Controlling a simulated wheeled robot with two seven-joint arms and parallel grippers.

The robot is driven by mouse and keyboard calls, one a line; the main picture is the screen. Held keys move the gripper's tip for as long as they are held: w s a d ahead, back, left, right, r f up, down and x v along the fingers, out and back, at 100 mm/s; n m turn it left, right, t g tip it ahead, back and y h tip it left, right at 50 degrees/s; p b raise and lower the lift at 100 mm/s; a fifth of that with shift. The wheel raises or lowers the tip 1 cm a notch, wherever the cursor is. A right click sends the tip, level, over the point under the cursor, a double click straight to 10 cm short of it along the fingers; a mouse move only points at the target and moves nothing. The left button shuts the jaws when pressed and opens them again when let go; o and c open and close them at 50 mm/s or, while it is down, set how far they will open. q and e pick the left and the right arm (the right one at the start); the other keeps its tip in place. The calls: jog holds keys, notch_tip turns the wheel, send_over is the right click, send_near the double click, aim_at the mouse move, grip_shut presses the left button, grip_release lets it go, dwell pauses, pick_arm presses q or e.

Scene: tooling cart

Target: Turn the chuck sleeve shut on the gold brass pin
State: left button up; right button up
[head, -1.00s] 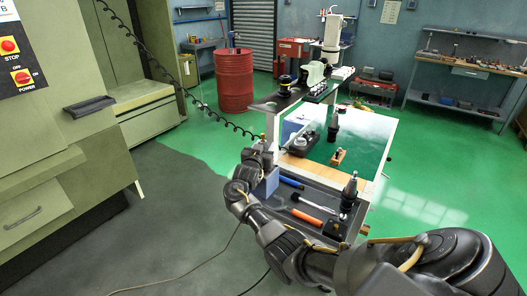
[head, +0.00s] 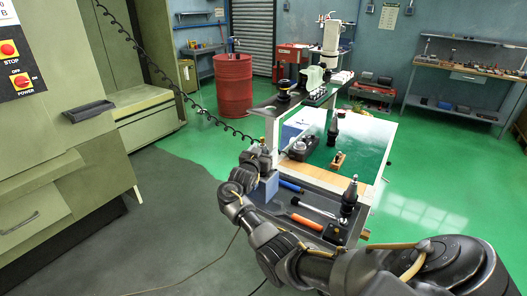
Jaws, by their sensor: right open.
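My right gripper (head: 259,156) is at the end of the arm that comes in from the lower right, at the left edge of the cart. It is open, around or close beside a small dark upright piece that looks like the chuck sleeve. A tiny gold tip, apparently the brass pin (head: 262,142), shows just above it. A blue-grey block (head: 269,188) stands directly below. The gripper hides much of the sleeve, and contact cannot be told at this size. My left gripper is not in view.
The cart's dark tray (head: 318,205) holds an orange-handled tool (head: 307,222), a blue-handled tool (head: 290,185) and a dark tool holder (head: 349,197). A coiled cable (head: 180,92) hangs at left.

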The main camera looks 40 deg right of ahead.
jog(key=shift+s+a, duration=0.1)
jog(key=b+v, duration=0.2)
jog(key=v, duration=0.8)
jog(key=shift+a, duration=0.3)
jog(key=shift+s, duration=0.1)
